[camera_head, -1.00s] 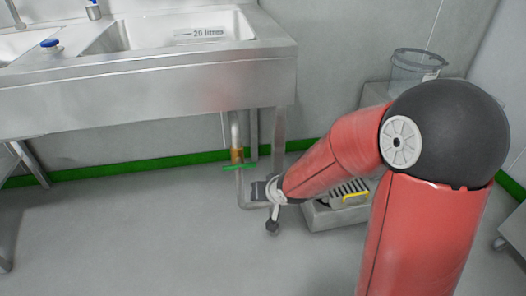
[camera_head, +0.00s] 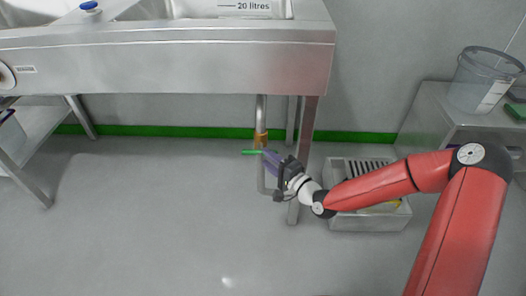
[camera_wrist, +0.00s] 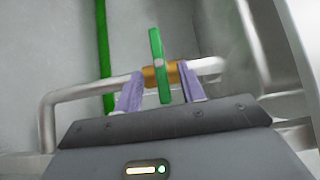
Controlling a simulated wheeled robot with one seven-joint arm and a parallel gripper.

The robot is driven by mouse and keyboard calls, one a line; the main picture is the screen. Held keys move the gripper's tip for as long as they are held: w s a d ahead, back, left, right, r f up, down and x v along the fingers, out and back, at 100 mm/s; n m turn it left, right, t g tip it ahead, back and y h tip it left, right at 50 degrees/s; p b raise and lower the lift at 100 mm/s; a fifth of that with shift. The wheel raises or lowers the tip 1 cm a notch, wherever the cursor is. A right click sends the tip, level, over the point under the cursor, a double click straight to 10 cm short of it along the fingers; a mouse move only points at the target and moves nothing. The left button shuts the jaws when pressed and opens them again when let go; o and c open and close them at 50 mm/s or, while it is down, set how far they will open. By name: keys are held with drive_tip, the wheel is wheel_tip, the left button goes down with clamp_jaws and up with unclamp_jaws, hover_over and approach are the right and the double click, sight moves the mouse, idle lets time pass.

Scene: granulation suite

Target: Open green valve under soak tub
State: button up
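The soak tub (camera_head: 170,65) is a steel sink marked "20 litres" at the top of the head view. Below it a vertical pipe carries a brass valve body (camera_head: 260,138) with a green lever handle (camera_head: 252,152). The lever points left, across the pipe. My gripper (camera_head: 268,158) is at the valve, its purple fingers by the lever's right end. In the wrist view the green lever (camera_wrist: 158,50) stands between the two open fingers of my gripper (camera_wrist: 160,84), with a gap on each side. The brass body (camera_wrist: 172,72) shows behind it.
A steel tub leg (camera_head: 303,150) stands just right of my gripper. A floor drain box with a grate (camera_head: 345,222) lies beyond my forearm. A bench (camera_head: 430,120) with a clear bucket (camera_head: 480,82) is at right.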

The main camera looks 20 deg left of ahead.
sight(262, 154)
drive_tip(key=shift+x, duration=2.35)
drive_tip(key=shift+c, duration=0.3)
clamp_jaws()
